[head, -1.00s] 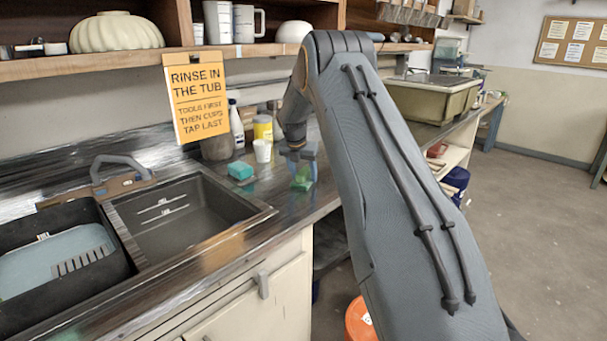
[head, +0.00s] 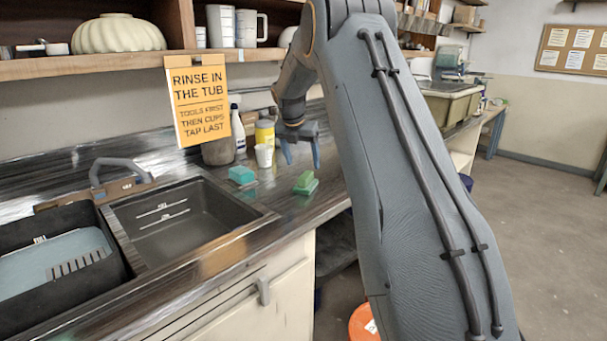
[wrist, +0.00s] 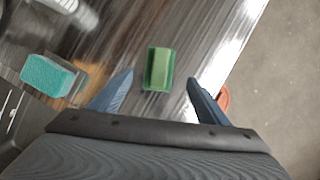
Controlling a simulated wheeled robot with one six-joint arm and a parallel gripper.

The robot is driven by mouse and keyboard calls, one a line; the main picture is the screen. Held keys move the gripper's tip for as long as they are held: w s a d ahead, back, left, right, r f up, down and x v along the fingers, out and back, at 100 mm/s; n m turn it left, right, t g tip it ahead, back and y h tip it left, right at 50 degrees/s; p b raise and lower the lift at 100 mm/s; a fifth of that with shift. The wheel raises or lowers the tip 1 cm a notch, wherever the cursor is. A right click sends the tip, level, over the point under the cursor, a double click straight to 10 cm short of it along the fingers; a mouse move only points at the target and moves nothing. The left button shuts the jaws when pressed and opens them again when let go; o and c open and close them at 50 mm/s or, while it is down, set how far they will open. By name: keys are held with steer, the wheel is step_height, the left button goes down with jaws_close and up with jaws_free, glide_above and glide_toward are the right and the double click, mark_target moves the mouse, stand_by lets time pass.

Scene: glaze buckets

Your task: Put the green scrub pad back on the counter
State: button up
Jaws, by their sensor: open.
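The green scrub pad (head: 305,183) lies on the dark metal counter (head: 262,236), right of the sink. In the wrist view the pad (wrist: 159,68) shows as a green block, lying ahead of and between my two fingertips. My gripper (head: 301,158) is open and empty above the counter, a little above and behind the pad in the head view. Its blue fingers are spread apart in the wrist view (wrist: 160,78), and neither touches the pad.
A teal sponge (head: 242,175) lies left of the pad. The sink basin (head: 170,215) is at left. The counter's front edge is close to the pad.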

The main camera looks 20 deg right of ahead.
steer(key=shift+v, duration=1.45)
steer(key=s+a+f+m, duration=0.2)
steer(key=s+a+m, duration=0.2)
steer(key=s, duration=0.2)
steer(key=s+a+f+m+y, duration=0.1)
steer(key=s+a+f+m, duration=0.1)
steer(key=s+a+m, duration=0.2)
steer(key=s+a+f+m+g+y, duration=0.1)
steer(key=s+a+m, duration=0.3)
steer(key=s, duration=0.4)
steer(key=shift+s+a+f+m, duration=0.1)
steer(key=shift+a+f+m, duration=0.25)
steer(key=shift+f, duration=0.35)
steer(key=s+a+f+m, duration=0.2)
steer(key=s+m, duration=0.2)
steer(key=s, duration=0.4)
steer(key=s+a+f+m+g+y, duration=0.1)
steer(key=s+a+f+m, duration=0.1)
steer(key=s+m, duration=0.3)
steer(key=s+a+f+m, duration=0.2)
steer(key=s+a+m, duration=0.1)
steer(key=s, duration=0.8)
steer(key=shift+a+f+m+g, duration=0.3)
steer(key=shift+a+f+m, duration=0.1)
steer(key=shift+m, duration=0.45)
steer(key=shift+s, duration=0.1)
